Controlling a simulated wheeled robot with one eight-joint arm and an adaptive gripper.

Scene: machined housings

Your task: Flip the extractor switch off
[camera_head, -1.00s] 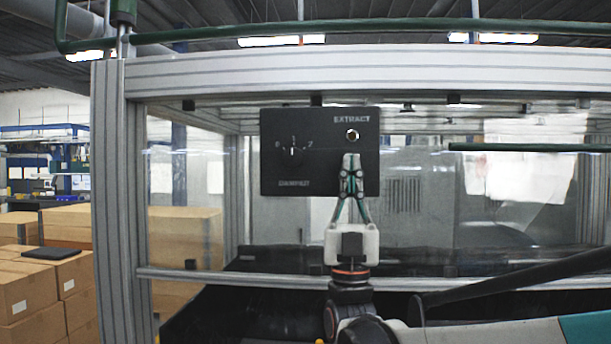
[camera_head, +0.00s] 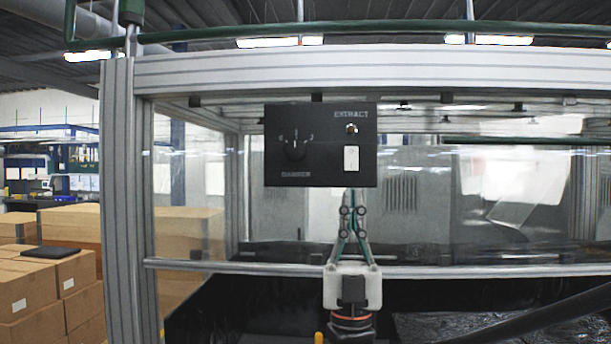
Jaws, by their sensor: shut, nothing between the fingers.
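The black control panel (camera_head: 320,172) hangs in the upper middle of the head view, lettered EXTRACT at its top right. Under that lettering are a small round metal piece (camera_head: 352,129) and a white rectangular switch (camera_head: 351,158). Which way the switch is set is too small to tell. A dark damper knob (camera_head: 295,150) sits on the panel's left half. My gripper (camera_head: 354,193) is shut and empty, pointing up, with its tips at or just below the panel's lower edge, below the white switch. I cannot tell whether the tips touch the panel.
An aluminium frame with a post (camera_head: 118,200) at left and a lower rail (camera_head: 240,266) surrounds clear panes. A dark bar (camera_head: 500,325) slants across the lower right. Cardboard boxes (camera_head: 45,285) are stacked at left. The space right of the panel is open.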

